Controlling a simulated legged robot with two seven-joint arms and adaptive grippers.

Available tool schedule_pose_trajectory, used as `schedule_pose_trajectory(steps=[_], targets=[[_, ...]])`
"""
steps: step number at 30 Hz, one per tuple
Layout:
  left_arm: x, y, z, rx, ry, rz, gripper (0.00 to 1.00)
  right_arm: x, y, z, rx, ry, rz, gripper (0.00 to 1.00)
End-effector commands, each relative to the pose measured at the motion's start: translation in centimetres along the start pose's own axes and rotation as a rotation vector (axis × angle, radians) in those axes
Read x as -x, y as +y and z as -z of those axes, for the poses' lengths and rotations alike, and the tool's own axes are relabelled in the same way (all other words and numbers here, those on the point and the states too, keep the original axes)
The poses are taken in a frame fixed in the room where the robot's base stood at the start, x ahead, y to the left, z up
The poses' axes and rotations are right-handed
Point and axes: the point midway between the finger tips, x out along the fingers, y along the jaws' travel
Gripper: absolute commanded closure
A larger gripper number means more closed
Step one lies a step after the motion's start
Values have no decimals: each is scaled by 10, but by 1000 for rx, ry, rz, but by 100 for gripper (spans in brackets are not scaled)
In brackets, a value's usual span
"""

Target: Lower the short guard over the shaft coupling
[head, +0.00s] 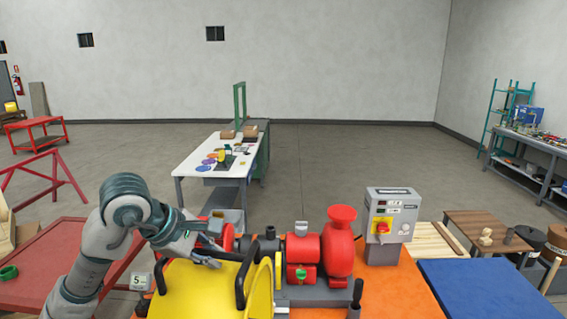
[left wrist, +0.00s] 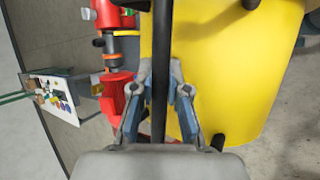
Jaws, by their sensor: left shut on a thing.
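The yellow guard (head: 195,292) with black handles is large at the bottom of the head view, and its yellow top fills much of the left wrist view (left wrist: 225,70). My left gripper (head: 212,256) is shut on a black handle bar (left wrist: 160,70) of the guard, which runs between its fingers (left wrist: 160,105). My right gripper is out of view.
The red pump (head: 340,245) stands right of the coupling, with a grey control box (head: 390,222) beyond it. An orange surface (head: 395,292) lies under the machine. A blue mat (head: 480,285) is at right, and a red table (head: 40,265) at left.

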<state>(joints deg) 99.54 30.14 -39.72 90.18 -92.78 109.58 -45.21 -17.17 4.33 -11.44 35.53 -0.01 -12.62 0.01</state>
Motion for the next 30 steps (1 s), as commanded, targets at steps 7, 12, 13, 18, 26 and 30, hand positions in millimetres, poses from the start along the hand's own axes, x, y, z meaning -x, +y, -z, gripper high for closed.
schedule_pose_trajectory(steps=[7,12,13,18,26,30], targets=[[-40,-12,25,-105,-73,38,100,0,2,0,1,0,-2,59],[-76,-27,46,-205,-139,75,100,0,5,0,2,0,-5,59],[-84,-31,50,-225,-153,84,100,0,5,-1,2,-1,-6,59],[-136,-61,78,-373,-254,140,100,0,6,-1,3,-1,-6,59],[-224,-138,123,-653,-440,241,100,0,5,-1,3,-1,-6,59],[-261,-184,141,-790,-526,287,100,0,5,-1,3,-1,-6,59]])
